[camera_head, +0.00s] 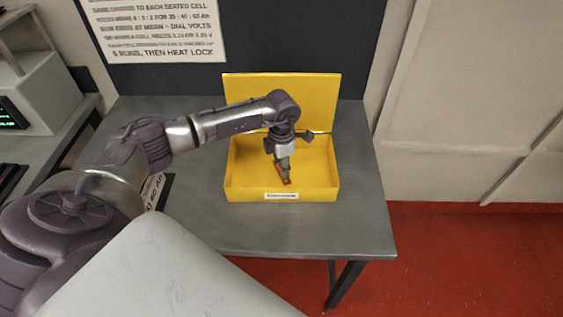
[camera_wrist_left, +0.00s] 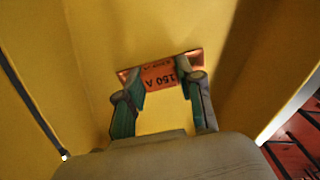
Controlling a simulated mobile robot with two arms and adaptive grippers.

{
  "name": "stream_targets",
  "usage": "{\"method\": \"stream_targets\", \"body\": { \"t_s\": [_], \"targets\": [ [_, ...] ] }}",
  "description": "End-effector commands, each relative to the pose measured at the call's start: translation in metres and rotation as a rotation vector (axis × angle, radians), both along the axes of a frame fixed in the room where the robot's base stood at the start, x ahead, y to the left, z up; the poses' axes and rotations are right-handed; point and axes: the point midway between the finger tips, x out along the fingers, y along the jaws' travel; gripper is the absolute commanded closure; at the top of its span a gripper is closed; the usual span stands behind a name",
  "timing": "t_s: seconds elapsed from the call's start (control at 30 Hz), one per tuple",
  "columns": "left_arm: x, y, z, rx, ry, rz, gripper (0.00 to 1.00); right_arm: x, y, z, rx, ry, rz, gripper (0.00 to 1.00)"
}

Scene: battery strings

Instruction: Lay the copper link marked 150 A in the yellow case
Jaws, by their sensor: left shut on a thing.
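The yellow case (camera_head: 245,190) stands open on the grey table, its lid raised at the back. My left gripper (camera_head: 283,172) reaches down inside the case and is shut on the copper link (camera_head: 286,181). In the left wrist view the orange-copper link (camera_wrist_left: 160,76) shows the marking "150 A" and spans the fingertips of my left gripper (camera_wrist_left: 164,88). The case's yellow interior (camera_wrist_left: 95,45) surrounds it. I cannot tell whether the link touches the case floor. My right gripper is not in view.
The grey table (camera_head: 350,225) has free room right of and in front of the case. A dark plate with lettering (camera_head: 157,190) lies left of it, partly behind my arm. A sign (camera_head: 155,30) hangs on the dark panel behind.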

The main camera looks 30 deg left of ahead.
Motion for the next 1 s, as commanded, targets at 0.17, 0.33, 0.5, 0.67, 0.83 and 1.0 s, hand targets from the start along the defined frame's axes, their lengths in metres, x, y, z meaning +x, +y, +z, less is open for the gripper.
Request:
{"method": "stream_targets", "body": {
  "t_s": [0.17, 0.33, 0.5, 0.67, 0.83, 1.0],
  "targets": [
    [0.000, 0.000, 0.000, 0.000, -0.001, 0.000, 1.00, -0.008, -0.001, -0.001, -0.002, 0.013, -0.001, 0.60],
    [0.000, 0.000, -0.005, -0.001, -0.001, 0.000, 1.00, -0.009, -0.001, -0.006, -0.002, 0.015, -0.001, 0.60],
    [0.000, 0.000, -0.003, -0.001, -0.001, 0.001, 0.38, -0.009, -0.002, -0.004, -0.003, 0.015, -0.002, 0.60],
    [0.000, 0.000, -0.003, -0.001, -0.001, 0.001, 0.38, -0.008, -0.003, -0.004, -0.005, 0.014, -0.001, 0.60],
    [0.000, 0.000, 0.000, -0.001, -0.001, 0.001, 0.38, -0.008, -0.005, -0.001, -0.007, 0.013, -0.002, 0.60],
    [0.002, 0.001, 0.017, 0.000, -0.006, 0.001, 0.38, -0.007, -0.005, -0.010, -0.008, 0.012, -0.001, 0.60]
  ]
}}
